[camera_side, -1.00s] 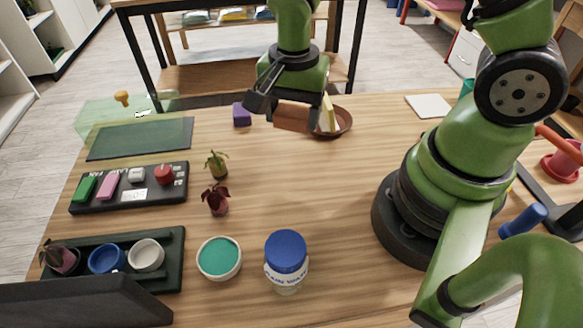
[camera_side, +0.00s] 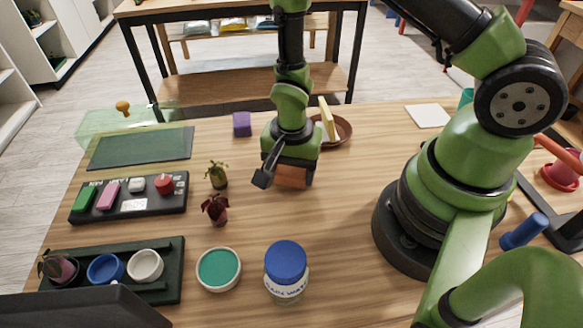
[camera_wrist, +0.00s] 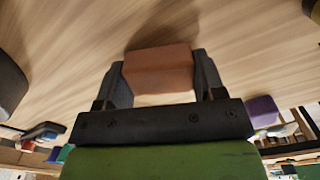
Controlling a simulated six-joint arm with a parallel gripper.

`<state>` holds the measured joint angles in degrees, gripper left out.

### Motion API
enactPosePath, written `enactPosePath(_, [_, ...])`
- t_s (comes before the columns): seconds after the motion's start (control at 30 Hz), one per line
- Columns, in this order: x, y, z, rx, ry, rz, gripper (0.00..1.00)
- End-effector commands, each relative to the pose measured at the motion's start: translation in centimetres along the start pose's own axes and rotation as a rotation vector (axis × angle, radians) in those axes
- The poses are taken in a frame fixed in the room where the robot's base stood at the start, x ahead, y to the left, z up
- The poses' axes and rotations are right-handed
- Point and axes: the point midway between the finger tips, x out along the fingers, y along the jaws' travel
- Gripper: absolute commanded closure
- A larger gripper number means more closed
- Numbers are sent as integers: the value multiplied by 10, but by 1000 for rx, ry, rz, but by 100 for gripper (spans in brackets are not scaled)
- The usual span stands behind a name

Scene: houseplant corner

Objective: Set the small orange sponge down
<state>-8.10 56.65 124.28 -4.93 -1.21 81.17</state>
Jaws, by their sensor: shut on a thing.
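The small orange sponge (camera_side: 291,177) is a brownish-orange block. My gripper (camera_side: 283,178) is shut on it, with a finger on each side. In the wrist view the sponge (camera_wrist: 158,70) sits between the two dark fingers of my gripper (camera_wrist: 160,78), with wood grain behind it. In the side view it is low over the middle of the wooden table (camera_side: 330,230). A dark shadow lies close to the sponge in the wrist view. I cannot tell whether its underside touches the wood.
A brown saucer (camera_side: 343,134) with a yellow sponge (camera_side: 327,119) stands behind my gripper. A purple block (camera_side: 242,124) is back left. Two small plants (camera_side: 217,175) (camera_side: 215,208) stand left of it. A blue-lidded jar (camera_side: 286,270) and a teal-filled bowl (camera_side: 219,268) are in front. Wood right of my gripper is clear.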

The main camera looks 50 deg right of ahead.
Motion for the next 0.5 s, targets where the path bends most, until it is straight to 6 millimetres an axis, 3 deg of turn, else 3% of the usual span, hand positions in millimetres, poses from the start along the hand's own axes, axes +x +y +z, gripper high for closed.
enactPosePath(0.27, [2,0,0,-1,0,1,63])
enactPosePath(0.3, [3,0,0,-1,0,0,33])
enactPosePath(0.4, [2,0,0,-1,0,0,12])
enactPosePath(0.5, [2,0,0,-1,0,0,12])
